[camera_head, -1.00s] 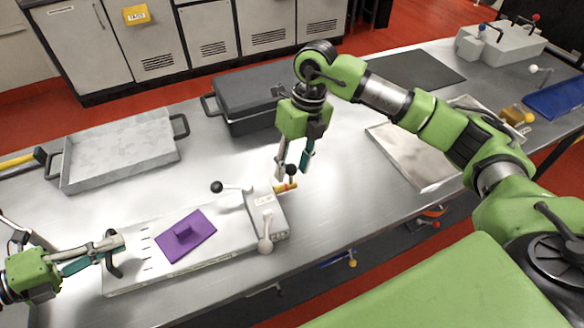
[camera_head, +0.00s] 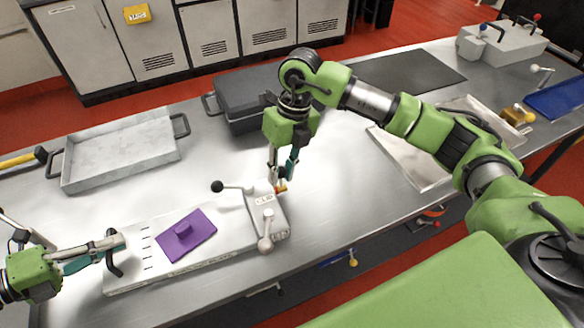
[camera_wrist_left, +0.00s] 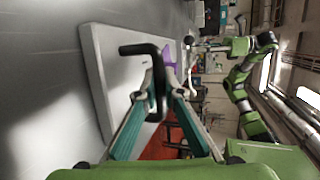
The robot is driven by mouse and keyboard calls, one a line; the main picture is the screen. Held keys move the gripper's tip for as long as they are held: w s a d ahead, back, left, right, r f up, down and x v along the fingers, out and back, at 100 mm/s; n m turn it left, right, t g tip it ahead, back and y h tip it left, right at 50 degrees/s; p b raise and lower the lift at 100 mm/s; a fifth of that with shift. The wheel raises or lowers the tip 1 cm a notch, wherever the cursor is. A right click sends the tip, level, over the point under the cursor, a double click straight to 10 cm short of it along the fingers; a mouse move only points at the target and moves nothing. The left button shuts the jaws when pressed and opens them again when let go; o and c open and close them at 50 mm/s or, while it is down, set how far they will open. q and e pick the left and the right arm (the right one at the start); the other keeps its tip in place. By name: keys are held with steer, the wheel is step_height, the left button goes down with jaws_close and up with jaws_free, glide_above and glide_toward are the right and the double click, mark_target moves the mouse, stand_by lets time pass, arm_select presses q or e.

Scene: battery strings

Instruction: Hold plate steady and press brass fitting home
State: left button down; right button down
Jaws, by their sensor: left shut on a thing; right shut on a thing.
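A white plate (camera_head: 128,277) lies on the metal bench, with a fixture block (camera_head: 264,213) at its right end. My left gripper (camera_head: 119,243) is shut on the plate's black handle (camera_head: 113,265) at the left end. The handle also shows between the fingers in the left wrist view (camera_wrist_left: 157,75). The brass fitting (camera_head: 281,187) sits at the block's far right corner, with an orange-red band on it. My right gripper (camera_head: 282,177) points down and is shut on the fitting. Its fingers partly hide the fitting, so its depth in the block cannot be told.
A purple piece with a knob (camera_head: 186,236) lies on the plate. Levers with a black ball (camera_head: 217,186) and a grey ball (camera_head: 265,245) stick out from the block. A grey tray (camera_head: 120,150) and a dark case (camera_head: 250,95) stand behind.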

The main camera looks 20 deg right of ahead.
arm_select(q)
steer(key=shift+s+f, duration=0.3)
steer(key=shift+f, duration=0.2)
arm_select(e)
steer(key=shift+a, duration=0.3)
steer(key=c, duration=1.8)
jaws_free()
steer(key=r, duration=0.4)
steer(key=d+r, duration=0.1)
steer(key=r, duration=0.3)
steer(key=d+r, duration=0.1)
steer(key=r, duration=0.2)
steer(key=shift+w+d+r, duration=0.15)
steer(key=shift+d+r, duration=0.1)
steer(key=shift+r, duration=0.15)
arm_select(q)
steer(key=c, duration=2.1)
jaws_free()
steer(key=shift+w+a, duration=0.1)
steer(key=shift+w, duration=0.1)
arm_select(e)
steer(key=shift+w+a, duration=0.1)
arm_select(q)
steer(key=shift+r, duration=0.15)
